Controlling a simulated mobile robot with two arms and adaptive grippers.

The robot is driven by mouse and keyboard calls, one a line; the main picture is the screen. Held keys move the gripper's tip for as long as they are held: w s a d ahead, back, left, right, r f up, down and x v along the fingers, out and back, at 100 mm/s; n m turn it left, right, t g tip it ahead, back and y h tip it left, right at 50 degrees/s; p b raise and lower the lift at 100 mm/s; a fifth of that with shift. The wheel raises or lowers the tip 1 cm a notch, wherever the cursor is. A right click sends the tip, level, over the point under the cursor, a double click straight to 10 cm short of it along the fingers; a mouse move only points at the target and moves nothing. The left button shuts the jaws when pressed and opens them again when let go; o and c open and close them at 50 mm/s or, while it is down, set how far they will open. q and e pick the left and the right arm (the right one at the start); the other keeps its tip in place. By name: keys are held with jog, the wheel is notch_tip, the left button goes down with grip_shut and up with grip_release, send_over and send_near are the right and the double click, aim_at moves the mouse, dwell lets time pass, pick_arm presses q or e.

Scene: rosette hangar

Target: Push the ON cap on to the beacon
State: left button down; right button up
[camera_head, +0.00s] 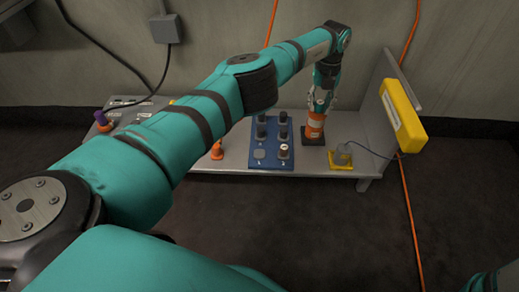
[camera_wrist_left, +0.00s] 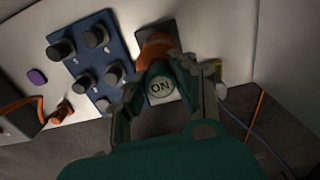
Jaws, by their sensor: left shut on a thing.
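The beacon (camera_head: 314,122) is an orange post with a pale band, upright on a dark square base near the right end of the bench. In the left wrist view its orange body (camera_wrist_left: 155,47) shows just beyond the cap. My left gripper (camera_head: 321,101) points down over the beacon, its fingers shut on the ON cap (camera_wrist_left: 160,88). The cap is round and pale, with dark "ON" letters facing the wrist camera. It overlaps the beacon in that view; I cannot tell whether they touch. My right gripper is not in view.
A blue panel (camera_head: 271,158) with several dark knobs lies left of the beacon. A yellow plate (camera_head: 341,166) with a grey part sits to the right. A small orange piece (camera_head: 216,151) stands left of the panel.

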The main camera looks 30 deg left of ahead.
aim_at(320, 102)
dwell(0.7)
pick_arm(q)
jog(key=c, duration=1)
grip_release()
notch_tip(320, 102, up, 12)
jog(key=shift+f, duration=0.1)
